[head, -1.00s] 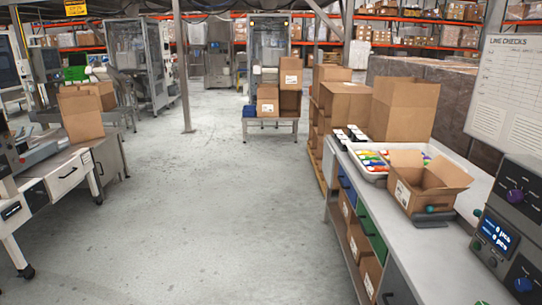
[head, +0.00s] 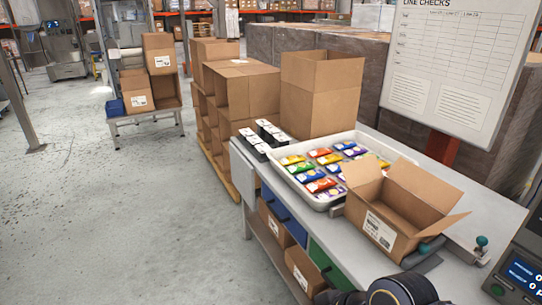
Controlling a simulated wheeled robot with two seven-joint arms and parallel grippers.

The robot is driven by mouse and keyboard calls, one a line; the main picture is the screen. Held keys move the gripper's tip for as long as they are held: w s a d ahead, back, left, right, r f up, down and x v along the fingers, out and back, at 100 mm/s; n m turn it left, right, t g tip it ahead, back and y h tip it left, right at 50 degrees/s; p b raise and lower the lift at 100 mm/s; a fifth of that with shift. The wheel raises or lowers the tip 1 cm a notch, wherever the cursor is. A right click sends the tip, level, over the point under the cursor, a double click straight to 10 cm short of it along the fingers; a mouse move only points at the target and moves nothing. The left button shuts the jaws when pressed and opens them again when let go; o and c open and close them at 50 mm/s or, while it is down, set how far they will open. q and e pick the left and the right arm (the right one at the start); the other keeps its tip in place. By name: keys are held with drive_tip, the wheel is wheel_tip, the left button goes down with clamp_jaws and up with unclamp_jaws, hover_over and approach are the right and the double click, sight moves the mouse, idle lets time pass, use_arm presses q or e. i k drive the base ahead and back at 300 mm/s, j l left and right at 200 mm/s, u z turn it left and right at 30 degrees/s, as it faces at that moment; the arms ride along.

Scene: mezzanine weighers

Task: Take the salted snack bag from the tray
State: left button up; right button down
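A white tray (head: 282,172) stands on the grey bench at centre right in the head view. It holds rows of small snack bags in several colours, among them yellow, red, orange, green, blue and purple. The print is too small to tell which one is the salted bag. A dark round part of my arm shows at the bottom edge, right of centre, in front of the bench. Neither of my grippers is in view.
An open cardboard box (head: 402,211) stands right of the tray and hides its near right corner. A tall open carton (head: 321,95) stands behind the tray. Black-and-white packs (head: 262,138) sit to its left. A control unit (head: 522,265) is at far right. The floor at left is clear.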

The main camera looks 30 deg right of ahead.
sight(310, 175)
drive_tip(key=i+j+z, duration=0.15)
drive_tip(key=i, duration=1)
drive_tip(key=i+z, duration=0.35)
drive_tip(key=z, duration=0.15)
drive_tip(key=i+j+z, duration=0.1)
drive_tip(key=i+z, duration=0.2)
drive_tip(key=z, duration=0.15)
drive_tip(key=i+z, duration=0.15)
drive_tip(key=z, duration=0.3)
drive_tip(key=i+z, duration=0.15)
drive_tip(key=z, duration=0.25)
drive_tip(key=i+z, duration=0.1)
drive_tip(key=z, duration=0.35)
drive_tip(key=i+j+z, duration=0.1)
drive_tip(key=z, duration=0.35)
drive_tip(key=i+j+z, duration=0.15)
drive_tip(key=z, duration=0.3)
drive_tip(key=i+j+z, duration=0.15)
drive_tip(key=z, duration=0.15)
